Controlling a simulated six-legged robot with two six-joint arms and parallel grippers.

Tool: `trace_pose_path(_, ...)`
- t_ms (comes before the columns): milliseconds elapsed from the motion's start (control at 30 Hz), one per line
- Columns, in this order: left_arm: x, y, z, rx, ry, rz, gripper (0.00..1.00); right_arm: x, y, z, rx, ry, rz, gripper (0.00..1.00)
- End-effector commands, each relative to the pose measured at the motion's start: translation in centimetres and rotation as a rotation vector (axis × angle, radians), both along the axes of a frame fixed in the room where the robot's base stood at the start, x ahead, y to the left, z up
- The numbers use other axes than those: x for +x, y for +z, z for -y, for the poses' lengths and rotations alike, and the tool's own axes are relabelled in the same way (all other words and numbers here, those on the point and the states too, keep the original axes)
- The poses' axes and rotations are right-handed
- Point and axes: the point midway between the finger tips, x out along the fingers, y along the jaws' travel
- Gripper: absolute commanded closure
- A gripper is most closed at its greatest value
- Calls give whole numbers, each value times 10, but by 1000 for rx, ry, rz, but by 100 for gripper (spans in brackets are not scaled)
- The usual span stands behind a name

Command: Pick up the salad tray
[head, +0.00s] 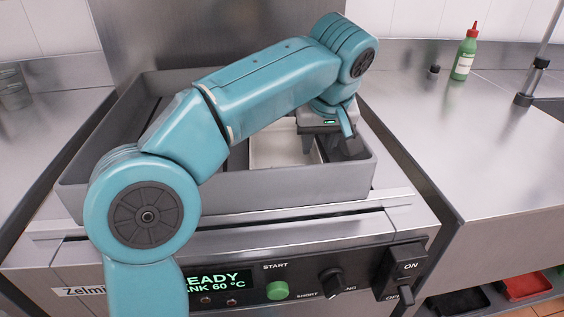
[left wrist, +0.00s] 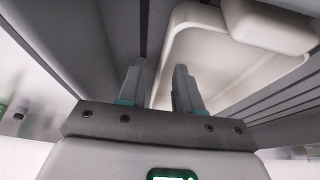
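The salad tray, a cream-white tray (head: 272,146), sits inside a grey rectangular bin (head: 300,184) on the steel machine. My arm hides much of it. In the left wrist view the tray (left wrist: 215,55) fills the upper right, with its rounded rim running down towards the fingers. My left gripper (head: 325,150) points down into the bin at the tray's right end. In the left wrist view its two fingers (left wrist: 160,90) stand apart with part of the tray's edge showing between them. Contact with the tray cannot be told. My right gripper is in neither view.
The bin's walls surround the gripper. The machine's front has a display, a green start button (head: 278,290), a black knob (head: 331,282) and an on/off switch (head: 405,265). A green bottle (head: 465,54) stands on the right counter, which is mostly clear.

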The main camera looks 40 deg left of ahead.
Motion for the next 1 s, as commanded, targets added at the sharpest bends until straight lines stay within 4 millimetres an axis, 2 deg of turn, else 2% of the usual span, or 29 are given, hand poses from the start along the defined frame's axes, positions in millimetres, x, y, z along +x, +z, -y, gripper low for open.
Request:
trace_pose_path(33,1,-7,-2,0,1,0,66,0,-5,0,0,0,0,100)
trace_pose_path(233,1,-7,-4,-1,1,1,66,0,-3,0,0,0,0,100)
trace_pose_path(267,1,-6,-4,-1,2,1,69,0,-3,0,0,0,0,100)
trace_pose_path(300,1,-6,-5,-1,2,1,82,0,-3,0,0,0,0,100)
trace_pose_path(367,1,-6,-5,-1,3,1,100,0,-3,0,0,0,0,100)
trace_pose_path(767,1,-4,-6,0,3,2,100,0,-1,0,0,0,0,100)
trace_pose_path(867,1,4,-6,0,3,3,100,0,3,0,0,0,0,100)
trace_pose_path(1000,1,26,-6,0,4,5,100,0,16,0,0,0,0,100)
